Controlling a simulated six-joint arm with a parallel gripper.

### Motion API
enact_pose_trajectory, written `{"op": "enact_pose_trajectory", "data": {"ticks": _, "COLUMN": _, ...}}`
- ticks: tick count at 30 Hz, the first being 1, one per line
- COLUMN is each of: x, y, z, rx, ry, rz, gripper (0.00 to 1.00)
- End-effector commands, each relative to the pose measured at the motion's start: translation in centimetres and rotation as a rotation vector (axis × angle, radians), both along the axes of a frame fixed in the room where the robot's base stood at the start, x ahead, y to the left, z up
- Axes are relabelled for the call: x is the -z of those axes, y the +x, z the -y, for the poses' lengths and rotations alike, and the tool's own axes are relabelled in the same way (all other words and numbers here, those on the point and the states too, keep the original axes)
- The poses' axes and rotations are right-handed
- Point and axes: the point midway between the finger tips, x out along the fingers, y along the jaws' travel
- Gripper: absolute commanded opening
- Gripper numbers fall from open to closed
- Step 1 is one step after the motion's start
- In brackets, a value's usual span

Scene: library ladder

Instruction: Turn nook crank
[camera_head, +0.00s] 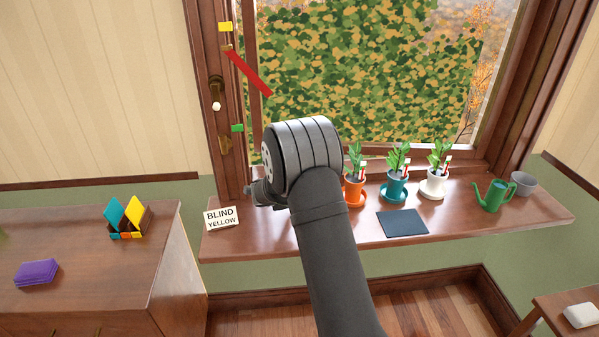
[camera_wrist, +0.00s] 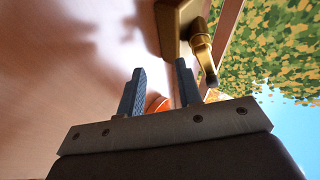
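A brass crank (camera_head: 215,92) with a white knob is mounted on the left window post, knob end down. A yellow tag (camera_head: 225,27) is above it and a green tag (camera_head: 237,128) below. A red strip (camera_head: 249,74) slants beside it. A card (camera_head: 221,218) on the sill reads "BLIND YELLOW". A camouflage-patterned blind (camera_head: 365,70) covers much of the window. My gripper (camera_wrist: 160,82) is open and empty in the wrist view; my arm mostly hides it in the head view. Ahead right of its fingers is a brass handle (camera_wrist: 201,45) with a dark tip, apart from them; I cannot tell whether it is the same crank.
The sill (camera_head: 470,220) holds potted plants in orange (camera_head: 354,192), teal (camera_head: 395,190) and white (camera_head: 432,184) pots, a dark mat (camera_head: 402,223), a green watering can (camera_head: 494,196) and a grey bowl (camera_head: 523,183). A cabinet (camera_head: 95,270) stands left.

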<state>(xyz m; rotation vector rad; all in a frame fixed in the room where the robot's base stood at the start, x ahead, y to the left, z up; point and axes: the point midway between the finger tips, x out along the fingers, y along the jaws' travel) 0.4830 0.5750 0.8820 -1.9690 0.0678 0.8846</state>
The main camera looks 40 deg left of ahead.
Motion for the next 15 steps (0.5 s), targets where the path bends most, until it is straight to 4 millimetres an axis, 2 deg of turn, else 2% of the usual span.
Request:
{"op": "enact_pose_trajectory", "data": {"ticks": 9, "x": -3.5, "y": -3.7, "z": -1.9, "rx": 0.098, "ry": -0.180, "rz": 0.362, "gripper": 0.32}}
{"op": "enact_pose_trajectory", "data": {"ticks": 15, "x": -4.6, "y": -4.4, "z": -2.2, "rx": 0.126, "ry": -0.202, "rz": 0.444, "gripper": 0.32}}
